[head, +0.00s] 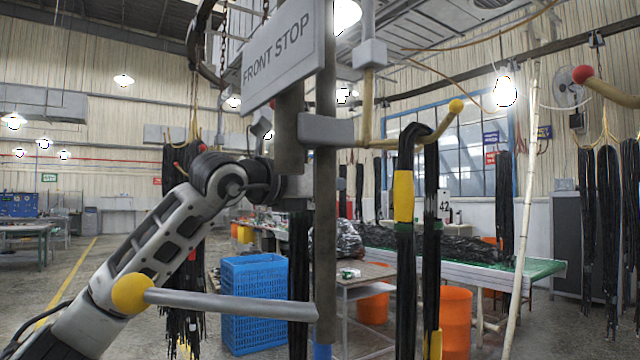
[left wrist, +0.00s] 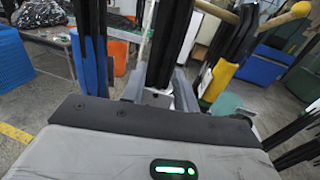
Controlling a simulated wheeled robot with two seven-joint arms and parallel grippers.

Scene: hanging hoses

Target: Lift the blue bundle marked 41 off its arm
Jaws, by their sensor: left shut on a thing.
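My left gripper (head: 293,188) reaches in behind the grey post, which hides its fingertips in the head view. In the left wrist view its fingers (left wrist: 160,92) are shut on a black hose bundle (left wrist: 168,45). Black hoses (head: 299,240) hang below the gripper in the head view. A blue band (left wrist: 90,65) shows on dark strands left of the fingers; I cannot tell whether they belong to the held bundle. No mark 41 is readable. How the held bundle meets its arm is hidden. My right gripper is not in view.
A yellow-banded black bundle (head: 403,195) hangs close on the right, over a yellow-tipped arm (head: 440,125). The grey post (head: 326,240) stands in front. A near grey rod (head: 230,305) with a yellow ball crosses low left. A blue crate (head: 254,300) stands behind.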

